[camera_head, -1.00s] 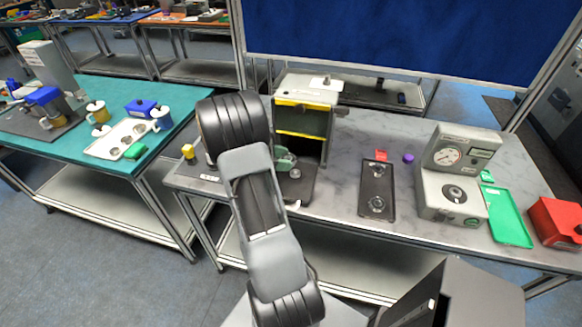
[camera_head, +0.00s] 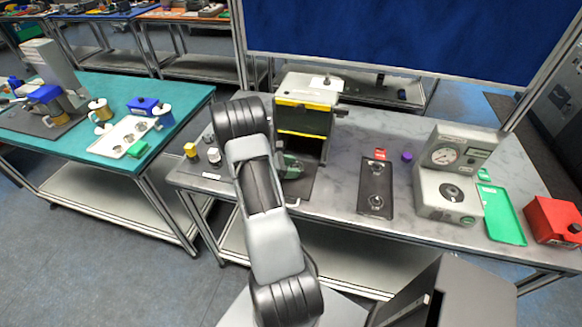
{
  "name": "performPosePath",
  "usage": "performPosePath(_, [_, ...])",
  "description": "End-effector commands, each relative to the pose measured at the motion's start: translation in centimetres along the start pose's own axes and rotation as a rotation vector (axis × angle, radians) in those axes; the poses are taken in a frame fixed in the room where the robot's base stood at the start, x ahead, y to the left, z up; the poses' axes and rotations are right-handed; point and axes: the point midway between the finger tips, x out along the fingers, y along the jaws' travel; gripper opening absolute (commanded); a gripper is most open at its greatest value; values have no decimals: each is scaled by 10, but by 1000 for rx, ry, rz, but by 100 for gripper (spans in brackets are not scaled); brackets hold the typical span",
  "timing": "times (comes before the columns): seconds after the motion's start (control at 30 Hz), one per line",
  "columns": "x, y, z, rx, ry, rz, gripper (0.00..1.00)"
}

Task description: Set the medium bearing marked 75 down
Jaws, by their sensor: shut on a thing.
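My arm rises from the bottom and its wrist end covers the middle left of the grey bench (camera_head: 335,205). My gripper is hidden behind the arm, so neither its fingers nor anything between them shows. I cannot make out a bearing marked 75. Left of the arm, a small grey round part (camera_head: 213,156) stands on a dark mat (camera_head: 192,173) beside a yellow-topped part (camera_head: 191,150); no marking is readable. Right of the arm stands a yellow-edged box station (camera_head: 305,103) with a green fixture (camera_head: 292,166) at its front, partly covered by the arm.
Further right are a black plate with two round fittings (camera_head: 376,185), a purple piece (camera_head: 407,156), a dial gauge unit (camera_head: 449,170), a green tray (camera_head: 501,214) and a red box (camera_head: 553,219). A teal table (camera_head: 95,165) stands left across a gap.

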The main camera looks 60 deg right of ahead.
Motion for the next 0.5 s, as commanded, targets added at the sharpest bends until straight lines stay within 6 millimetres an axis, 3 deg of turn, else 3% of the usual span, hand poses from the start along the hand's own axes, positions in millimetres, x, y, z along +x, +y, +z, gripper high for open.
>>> performPosePath(0.03, [1, 0, 0, -1, 0, -2, 26])
performPosePath(0.07, [1, -1, -1, -1, 1, -2, 57])
performPosePath(0.1, [1, -1, -1, -1, 1, -2, 61])
performPosePath(0.3, [0, -1, 0, -1, 1, -2, 79])
performPosePath(0.5, [0, 0, 0, -1, 1, -1, 79])
